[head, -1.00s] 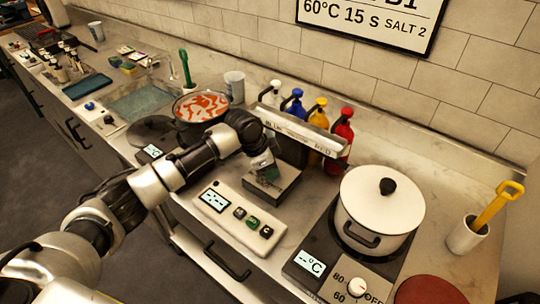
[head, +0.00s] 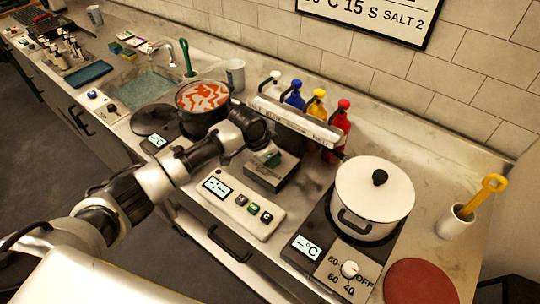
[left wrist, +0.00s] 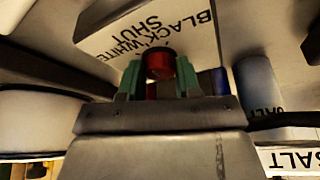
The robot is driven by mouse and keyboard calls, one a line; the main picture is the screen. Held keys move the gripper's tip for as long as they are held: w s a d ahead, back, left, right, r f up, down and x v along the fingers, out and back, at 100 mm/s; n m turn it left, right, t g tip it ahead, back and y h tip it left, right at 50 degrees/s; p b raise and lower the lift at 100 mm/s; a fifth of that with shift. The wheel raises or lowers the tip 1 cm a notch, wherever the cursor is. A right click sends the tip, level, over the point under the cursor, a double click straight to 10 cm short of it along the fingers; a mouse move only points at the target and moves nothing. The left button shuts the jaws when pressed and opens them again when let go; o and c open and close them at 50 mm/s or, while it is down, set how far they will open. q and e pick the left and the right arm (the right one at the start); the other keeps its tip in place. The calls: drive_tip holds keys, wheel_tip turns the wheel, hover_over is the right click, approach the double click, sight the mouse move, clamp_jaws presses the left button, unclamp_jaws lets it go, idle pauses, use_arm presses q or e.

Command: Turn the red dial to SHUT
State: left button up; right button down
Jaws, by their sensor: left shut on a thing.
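The red dial (left wrist: 160,65) shows in the left wrist view on a pale panel (left wrist: 110,28) lettered BLACK, WHITE and SHUT. My left gripper (left wrist: 159,80) has its green fingertips on either side of the dial and is shut on it. I cannot tell clearly which word the dial points to. The dial is hidden there by my arm. My right gripper is not in view.
Several coloured bottles (head: 340,125) stand behind the bar. A white lidded pot (head: 372,200) is on the hot plate to the right. A pan with red pieces (head: 202,97) is to the left. A control unit with a display (head: 238,203) lies in front.

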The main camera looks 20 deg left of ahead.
use_arm(q)
drive_tip(key=o, duration=0.9)
drive_tip(key=shift+o, duration=0.2)
drive_tip(key=b+v, duration=0.1)
drive_tip(key=v, duration=0.9)
drive_tip(key=shift+r+b, duration=0.35)
drive_tip(key=shift+s+a, duration=0.1)
drive_tip(key=shift+s, duration=0.1)
